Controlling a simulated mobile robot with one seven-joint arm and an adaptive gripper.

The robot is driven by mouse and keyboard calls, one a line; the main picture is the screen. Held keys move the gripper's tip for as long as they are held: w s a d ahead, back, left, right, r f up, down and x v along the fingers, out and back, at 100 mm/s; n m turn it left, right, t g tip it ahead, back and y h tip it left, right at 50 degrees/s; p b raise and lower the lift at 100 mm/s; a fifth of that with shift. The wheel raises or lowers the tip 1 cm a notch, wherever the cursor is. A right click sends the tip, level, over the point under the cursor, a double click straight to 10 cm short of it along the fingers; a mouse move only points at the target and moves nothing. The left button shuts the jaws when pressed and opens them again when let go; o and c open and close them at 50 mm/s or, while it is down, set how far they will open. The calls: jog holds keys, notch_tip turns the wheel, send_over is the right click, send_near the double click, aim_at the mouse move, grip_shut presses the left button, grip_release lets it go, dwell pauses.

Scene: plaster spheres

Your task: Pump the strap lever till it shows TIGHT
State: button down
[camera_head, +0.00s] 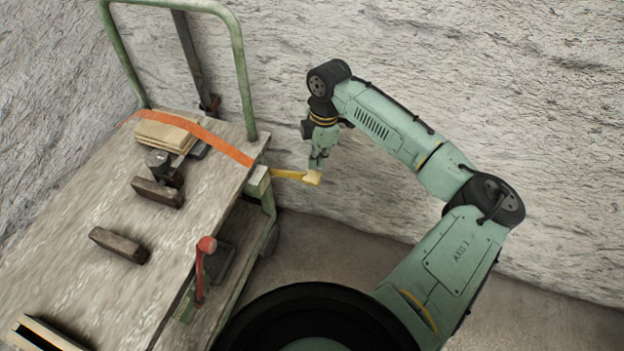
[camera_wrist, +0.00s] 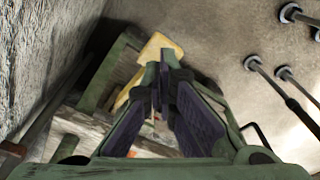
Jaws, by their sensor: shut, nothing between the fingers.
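The strap lever (camera_head: 288,174) is a yellow bar with a paler, wider end. It sticks out to the right from a pale block (camera_head: 257,180) at the cart's edge. An orange strap (camera_head: 215,140) runs from that block over the wooden boards (camera_head: 165,131) on the cart. My gripper (camera_head: 316,167) points down at the lever's outer end, shut and empty. In the wrist view the yellow lever (camera_wrist: 158,46) lies just beyond my fingertips (camera_wrist: 157,72). I cannot tell whether they touch it. No TIGHT marking is legible.
The cart's worn top (camera_head: 95,270) carries several dark blocks, such as one near the middle (camera_head: 118,244). A green handle frame (camera_head: 243,75) rises at the back. A red-knobbed lever (camera_head: 205,246) stands at the cart's right side. A rough pale wall (camera_head: 480,90) is close behind my arm.

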aim_at(315, 175)
jog(key=shift+a+f+b, duration=0.15)
jog(key=shift+f+b, duration=0.75)
jog(key=shift+f, duration=0.7)
jog(key=shift+s, duration=0.1)
jog(key=shift+f, duration=0.3)
jog(key=shift+f+b, duration=1.05)
jog(key=shift+f, duration=0.9)
jog(key=shift+r, duration=0.1)
